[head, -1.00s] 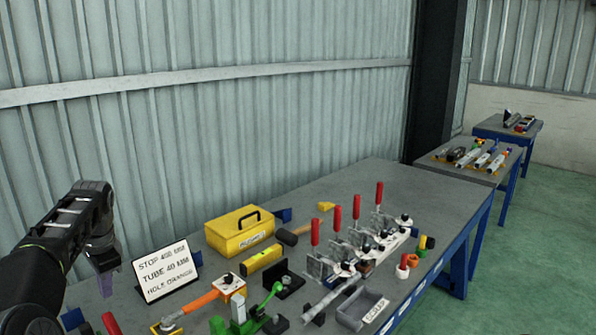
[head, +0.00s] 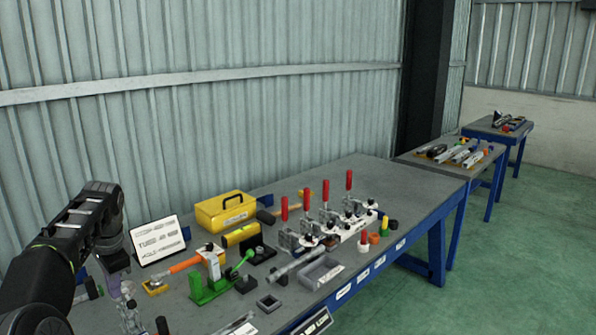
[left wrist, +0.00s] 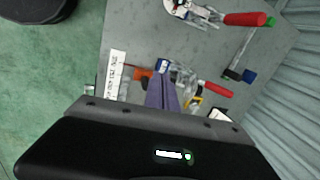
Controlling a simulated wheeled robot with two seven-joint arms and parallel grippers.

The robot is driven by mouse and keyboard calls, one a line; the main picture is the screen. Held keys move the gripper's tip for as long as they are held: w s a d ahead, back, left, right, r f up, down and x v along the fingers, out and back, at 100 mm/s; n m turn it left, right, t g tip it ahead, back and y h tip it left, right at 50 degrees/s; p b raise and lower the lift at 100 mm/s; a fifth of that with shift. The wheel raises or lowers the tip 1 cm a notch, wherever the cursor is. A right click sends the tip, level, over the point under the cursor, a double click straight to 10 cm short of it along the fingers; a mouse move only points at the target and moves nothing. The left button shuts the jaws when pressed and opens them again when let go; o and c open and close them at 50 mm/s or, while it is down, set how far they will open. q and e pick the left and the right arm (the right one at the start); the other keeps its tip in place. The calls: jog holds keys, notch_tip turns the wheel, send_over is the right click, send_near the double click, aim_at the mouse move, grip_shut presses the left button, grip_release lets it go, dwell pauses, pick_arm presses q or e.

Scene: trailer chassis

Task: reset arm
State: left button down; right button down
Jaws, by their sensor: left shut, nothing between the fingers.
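My left arm comes in from the left in the head view, over the near left end of the grey workbench (head: 390,184). Its left gripper (head: 130,310) points down there, and its fingers are partly blurred against the bench clutter. In the left wrist view the purple-grey fingers of the left gripper (left wrist: 162,90) lie together, with nothing between them. Below them are a white label strip (left wrist: 112,78) and small clamp parts. My right gripper is in neither view.
The bench carries a yellow toolbox (head: 226,210), a sign (head: 158,242), a green clamp (head: 208,287), a row of red-handled clamps (head: 326,222) and a grey tray (head: 321,272). Two more tables (head: 455,168) stand behind. Green floor (head: 480,280) lies open at the right.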

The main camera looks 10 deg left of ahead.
pick_arm(q)
jog(key=w+d+f+n+t+h, duration=0.1)
jog(key=w+d+f+n+t, duration=0.25)
jog(key=w+d+f, duration=0.5)
jog(key=s+d+f+n+h, duration=0.35)
jog(key=d+f, duration=1.05)
jog(key=f, duration=0.5)
jog(key=s+d+f+n+h, duration=0.1)
jog(key=s+d+f, duration=0.95)
jog(key=s, duration=0.35)
jog(key=s+d+f+g, duration=0.2)
jog(key=s+d, duration=0.2)
jog(key=s, duration=0.7)
jog(key=s+d+f+g+b, duration=0.1)
jog(key=s+d, duration=0.3)
jog(key=s, duration=0.7)
jog(key=shift+s+d+f+g+h, duration=0.2)
jog(key=shift+f+g+h, duration=0.25)
jog(key=shift+f+g, duration=0.15)
jog(key=shift+a+n, duration=0.2)
jog(key=shift+n, duration=0.1)
